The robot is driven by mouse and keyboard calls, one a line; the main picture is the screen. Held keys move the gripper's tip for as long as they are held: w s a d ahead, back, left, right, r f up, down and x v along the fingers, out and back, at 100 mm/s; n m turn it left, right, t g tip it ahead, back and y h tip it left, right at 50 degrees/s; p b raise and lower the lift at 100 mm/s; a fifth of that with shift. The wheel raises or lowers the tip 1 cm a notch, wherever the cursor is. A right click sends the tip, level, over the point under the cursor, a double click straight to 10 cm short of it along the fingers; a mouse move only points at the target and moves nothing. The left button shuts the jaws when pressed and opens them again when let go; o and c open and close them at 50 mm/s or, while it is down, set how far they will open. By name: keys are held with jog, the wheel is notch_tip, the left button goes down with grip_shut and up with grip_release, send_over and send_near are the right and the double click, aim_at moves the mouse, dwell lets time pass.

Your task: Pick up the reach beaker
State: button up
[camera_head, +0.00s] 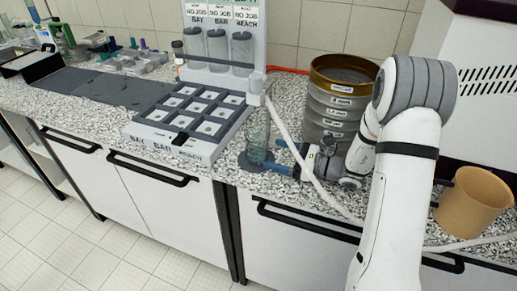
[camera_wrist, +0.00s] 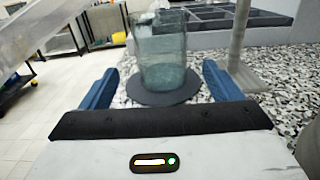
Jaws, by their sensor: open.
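A clear, greenish glass beaker (camera_head: 257,136) stands upright on a dark round pad (camera_head: 248,163) on the speckled counter. I see no label on it that marks it as the reach beaker. My gripper (camera_head: 276,156) is just to its right in the head view, with blue fingers pointing at it. In the wrist view the beaker (camera_wrist: 160,62) stands centred between the spread fingers of my gripper (camera_wrist: 160,72), with a gap on each side. The gripper is open and holds nothing. I cannot tell how far the fingertips reach past the beaker's near wall.
A sieve stack (camera_head: 337,101) stands close behind my gripper. A compartment tray (camera_head: 170,147) lies left of the beaker, before a board (camera_head: 196,75) with several grey cylinders. A pale bar (camera_head: 303,160) slants past my gripper. A tan cup (camera_head: 473,203) stands at right.

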aim_at(267, 150)
jog(key=shift+p+x, duration=0.35)
jog(key=shift+x, duration=2.45)
jog(key=shift+c, duration=0.2)
jog(key=c, duration=1.2)
jog(key=shift+r, duration=0.15)
